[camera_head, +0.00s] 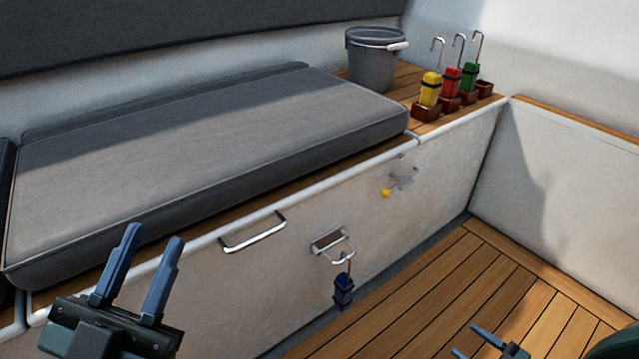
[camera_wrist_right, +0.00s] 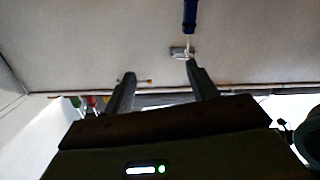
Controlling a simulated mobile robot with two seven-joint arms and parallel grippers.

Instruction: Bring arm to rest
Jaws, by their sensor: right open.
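My left gripper (camera_head: 143,268) is at the lower left of the head view, in front of the locker wall below the cushion. Its two blue fingers are spread apart with nothing between them. My right gripper (camera_head: 472,341) is at the bottom edge of the head view, low over the wooden floor, partly cut off. In the right wrist view its fingers (camera_wrist_right: 160,92) are apart and empty, pointing towards the locker wall. The block also shows in the right wrist view (camera_wrist_right: 190,15).
A grey cushion (camera_head: 200,150) lies on the bench. A grey bucket (camera_head: 374,62) and yellow (camera_head: 430,90), red (camera_head: 451,80) and green (camera_head: 469,77) hooked blocks in brown holders stand at the back. A metal handle (camera_head: 253,234) and a yellow-tipped latch (camera_head: 400,180) protrude from the wall. The floor (camera_head: 450,285) is clear.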

